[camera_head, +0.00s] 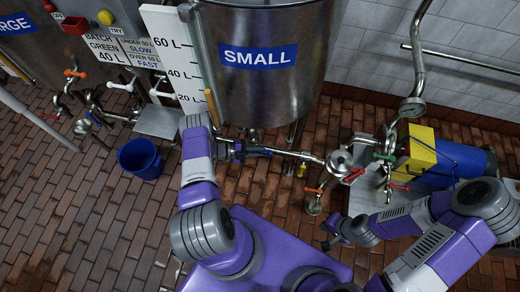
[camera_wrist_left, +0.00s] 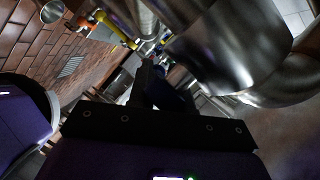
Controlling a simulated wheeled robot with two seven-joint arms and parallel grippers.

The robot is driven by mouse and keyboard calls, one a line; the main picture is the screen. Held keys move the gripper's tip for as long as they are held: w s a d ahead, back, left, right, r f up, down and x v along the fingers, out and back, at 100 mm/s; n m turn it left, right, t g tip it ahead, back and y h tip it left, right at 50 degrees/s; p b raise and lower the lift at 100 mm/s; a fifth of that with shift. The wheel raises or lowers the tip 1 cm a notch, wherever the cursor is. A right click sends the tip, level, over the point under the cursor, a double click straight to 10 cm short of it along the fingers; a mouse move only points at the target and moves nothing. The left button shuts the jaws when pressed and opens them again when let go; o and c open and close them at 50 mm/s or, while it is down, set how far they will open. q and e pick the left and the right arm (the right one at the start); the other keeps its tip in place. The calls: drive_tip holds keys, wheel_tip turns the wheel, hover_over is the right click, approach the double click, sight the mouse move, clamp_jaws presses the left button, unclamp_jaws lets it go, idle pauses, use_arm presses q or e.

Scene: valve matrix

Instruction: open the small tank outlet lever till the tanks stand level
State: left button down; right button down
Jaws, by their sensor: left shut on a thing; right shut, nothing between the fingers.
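The steel small tank (camera_head: 262,90) with a blue SMALL sign hangs at the top centre of the head view. A white level scale (camera_head: 175,62) stands at its left; an ochre column (camera_head: 211,107) beside it tops out between the 40 L and 20 L marks. My left gripper (camera_head: 240,150) is below the tank at the outlet pipe. It is shut on a dark blue lever (camera_head: 257,150), mostly hidden by the fingers. The lever is dark between the fingers in the left wrist view (camera_wrist_left: 172,92). My right gripper (camera_head: 335,234) is shut and empty, low at right.
The large tank (camera_head: 85,50) is at the left. A blue bucket (camera_head: 140,158) stands on the brick floor. Pipes with red and green valve handles (camera_head: 385,157) and a yellow-and-blue pump (camera_head: 425,152) stand at the right. The floor at lower left is free.

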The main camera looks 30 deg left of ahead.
use_arm(q)
drive_tip(key=c, duration=1.4)
unclamp_jaws()
drive_tip(key=o, duration=0.5)
drive_tip(key=r+p, duration=0.1)
drive_tip(key=r, duration=0.1)
drive_tip(key=r+p, duration=0.1)
drive_tip(key=r, duration=0.1)
drive_tip(key=r+p, duration=0.1)
drive_tip(key=r, duration=0.1)
drive_tip(key=shift+w+r, duration=0.25)
drive_tip(key=shift+w, duration=0.05)
wheel_tip(320, 180, up, 3)
drive_tip(key=shift+s+f+p, duration=0.15)
drive_tip(key=shift+p, duration=0.4)
drive_tip(key=c, duration=0.5)
drive_tip(key=shift+r, duration=0.5)
drive_tip(key=shift+s+f, duration=0.1)
drive_tip(key=shift+s, duration=0.05)
